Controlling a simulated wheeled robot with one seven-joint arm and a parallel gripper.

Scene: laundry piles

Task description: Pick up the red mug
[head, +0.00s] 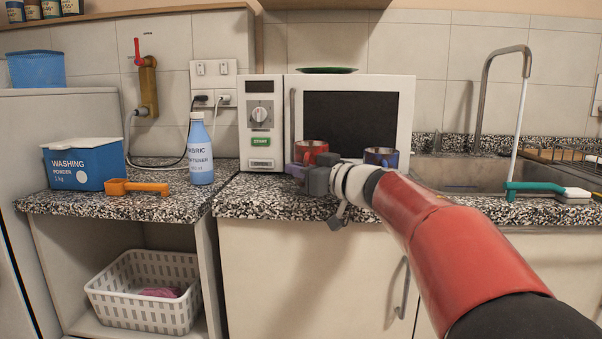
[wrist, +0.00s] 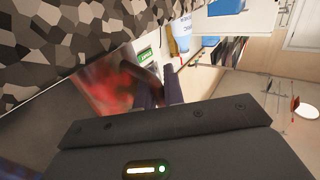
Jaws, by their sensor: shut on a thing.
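The red mug (head: 311,148) is on the speckled counter in front of the microwave, its lower part hidden by my gripper. My gripper (head: 298,168) reaches in from the right and is shut on the red mug. In the wrist view the red mug (wrist: 112,84) is a blurred red shape beside the dark fingers of my gripper (wrist: 150,90). I cannot tell which part of the mug lies between the fingers, or whether its base touches the counter.
A blue mug (head: 381,156) stands just right of the red mug. The microwave (head: 245,150) is close behind, with a green plate (head: 327,70) on top. A fabric softener bottle (head: 200,155) and an orange scoop (head: 137,187) are left; a sink (head: 460,172) is right.

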